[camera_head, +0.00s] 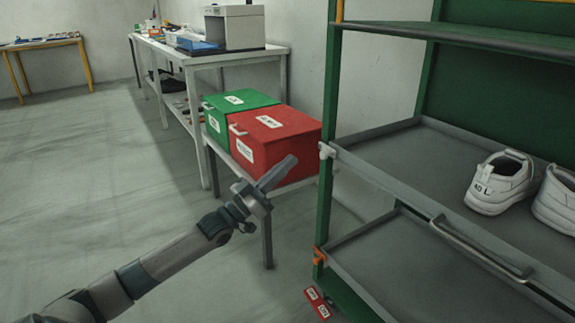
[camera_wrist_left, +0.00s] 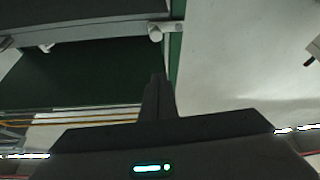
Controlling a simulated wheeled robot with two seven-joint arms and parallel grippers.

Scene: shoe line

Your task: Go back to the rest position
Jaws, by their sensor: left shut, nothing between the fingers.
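My left gripper (camera_head: 279,173) shows in the head view, with its arm reaching in from the lower left. Its fingers are together and hold nothing. In the head view they overlap the front of the red box (camera_head: 272,138); I cannot tell how far apart they are. In the left wrist view the closed fingers (camera_wrist_left: 157,92) point up the picture, in front of a green rack panel (camera_wrist_left: 90,75). My right gripper is not in view.
A green-framed rack (camera_head: 325,185) with grey shelves stands at the right, white shoes (camera_head: 502,182) on one shelf. A green box (camera_head: 215,121) sits beside the red box on a low table. Red tags (camera_head: 318,302) show at the rack's foot. The left floor is clear.

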